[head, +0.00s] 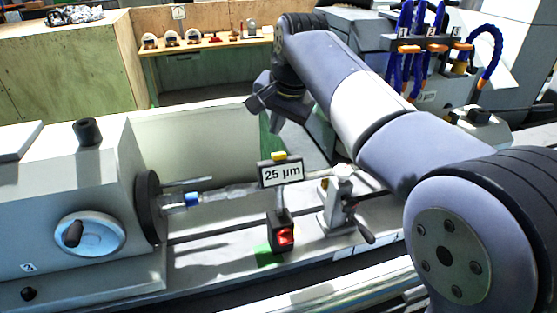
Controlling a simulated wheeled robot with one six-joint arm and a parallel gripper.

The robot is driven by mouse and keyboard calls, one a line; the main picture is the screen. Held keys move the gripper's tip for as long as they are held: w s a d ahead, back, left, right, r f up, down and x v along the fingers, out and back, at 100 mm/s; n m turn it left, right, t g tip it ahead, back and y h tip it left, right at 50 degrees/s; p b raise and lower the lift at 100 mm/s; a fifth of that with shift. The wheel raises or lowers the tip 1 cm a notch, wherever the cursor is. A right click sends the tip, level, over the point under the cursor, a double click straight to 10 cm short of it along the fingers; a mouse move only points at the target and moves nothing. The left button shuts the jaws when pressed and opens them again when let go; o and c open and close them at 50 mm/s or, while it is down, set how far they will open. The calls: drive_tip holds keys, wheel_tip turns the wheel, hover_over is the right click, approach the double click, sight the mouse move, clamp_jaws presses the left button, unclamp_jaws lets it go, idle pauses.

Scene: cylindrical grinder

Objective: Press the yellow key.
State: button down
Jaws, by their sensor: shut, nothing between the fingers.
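A small yellow key (279,156) sits on the top edge of a display box (281,173) that reads "25 µm". The box stands above the grinder's bed, near the middle of the head view. My gripper (278,107) is dark and points downward, above and behind the key in the picture. It looks shut and empty, and a clear gap shows between it and the key. Its fingertips are small and hard to make out.
A black block with a red lit face (285,237) stands below the display. A lever clamp (341,205) is to its right, and a chuck (150,206) and handwheel (90,236) are at left. Blue hoses (408,50) and a shelf of parts (205,43) are behind.

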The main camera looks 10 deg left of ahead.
sight(279, 153)
drive_tip(key=shift+s+d+f+b, duration=0.1)
drive_tip(key=shift+s+f+b, duration=0.15)
drive_tip(key=shift+f, duration=0.3)
drive_tip(key=shift+s+d+f+b, duration=0.1)
drive_tip(key=shift+f+b, duration=0.25)
drive_tip(key=shift+f, duration=0.15)
idle(1.3)
drive_tip(key=shift+s+f, duration=0.15)
drive_tip(key=shift+f, duration=0.25)
drive_tip(key=shift+s+d+f+b, duration=0.1)
drive_tip(key=shift+s+f+b, duration=0.05)
drive_tip(key=shift+f+b, duration=0.3)
idle(0.6)
drive_tip(key=shift+r, duration=0.15)
drive_tip(key=shift+w+r+p, duration=0.3)
drive_tip(key=shift+r+p, duration=0.45)
drive_tip(key=shift+p, duration=0.35)
drive_tip(key=shift+w+a+r+p, duration=0.25)
drive_tip(key=shift+r+p, duration=0.25)
drive_tip(key=shift+r, duration=0.25)
drive_tip(key=shift+w+a+r+p, duration=0.1)
drive_tip(key=shift+w+r+p, duration=0.2)
drive_tip(key=shift+r+p, duration=0.4)
drive_tip(key=shift+w+a+r+p, duration=0.2)
drive_tip(key=shift+w+r+p, duration=0.15)
drive_tip(key=shift+r, duration=0.5)
